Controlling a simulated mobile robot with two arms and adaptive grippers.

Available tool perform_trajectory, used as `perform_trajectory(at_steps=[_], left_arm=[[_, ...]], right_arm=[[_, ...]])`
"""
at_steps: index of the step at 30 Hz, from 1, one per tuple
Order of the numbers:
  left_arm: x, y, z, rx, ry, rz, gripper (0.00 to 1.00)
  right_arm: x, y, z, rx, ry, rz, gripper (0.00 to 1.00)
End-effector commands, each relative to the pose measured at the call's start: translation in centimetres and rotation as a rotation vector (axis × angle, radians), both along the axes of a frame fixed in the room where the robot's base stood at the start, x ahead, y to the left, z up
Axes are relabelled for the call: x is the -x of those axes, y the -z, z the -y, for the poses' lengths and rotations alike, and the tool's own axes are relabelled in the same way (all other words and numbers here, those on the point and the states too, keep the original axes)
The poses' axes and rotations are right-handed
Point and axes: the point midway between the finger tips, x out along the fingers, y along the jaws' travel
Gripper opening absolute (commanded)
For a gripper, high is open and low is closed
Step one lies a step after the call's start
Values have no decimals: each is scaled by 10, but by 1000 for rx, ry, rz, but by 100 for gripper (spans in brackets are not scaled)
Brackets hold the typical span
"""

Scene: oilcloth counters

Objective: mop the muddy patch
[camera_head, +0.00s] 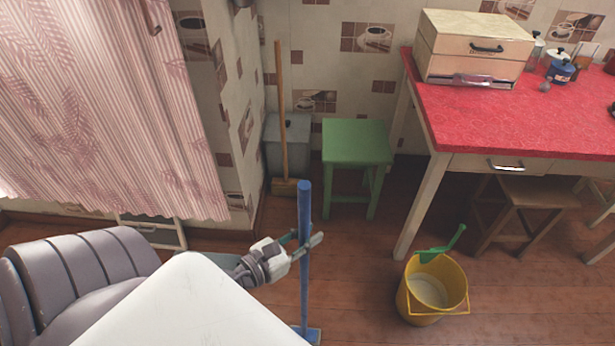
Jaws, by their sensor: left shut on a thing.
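My left gripper (303,241) is shut on the upright blue handle of a mop (305,205). The handle runs down to a blue head (308,334) at the bottom edge of the head view, partly cut off there, so I cannot tell if it touches the floor. A yellow bucket (408,297) with pale liquid in it stands on the floor to the right of the mop. A green-handled tool (443,246) rests at its rim. I see no muddy patch in this view. My right gripper is not in view.
A green stool (357,143), a grey bin (272,147) and a leaning broom (281,100) stand by the back wall. A table with a red cloth (480,110) is at right, with a wooden stool (535,192) beneath. Bare wooden floor (355,250) lies between mop and bucket.

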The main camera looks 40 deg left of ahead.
Motion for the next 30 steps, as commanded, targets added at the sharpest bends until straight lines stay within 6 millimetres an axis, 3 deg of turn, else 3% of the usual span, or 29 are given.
perform_trajectory(at_steps=[21,30], left_arm=[[-1,-70,0,1,-1,4,0],[-1,-70,0,1,-1,4,0]], right_arm=[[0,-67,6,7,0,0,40],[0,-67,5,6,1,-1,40]])
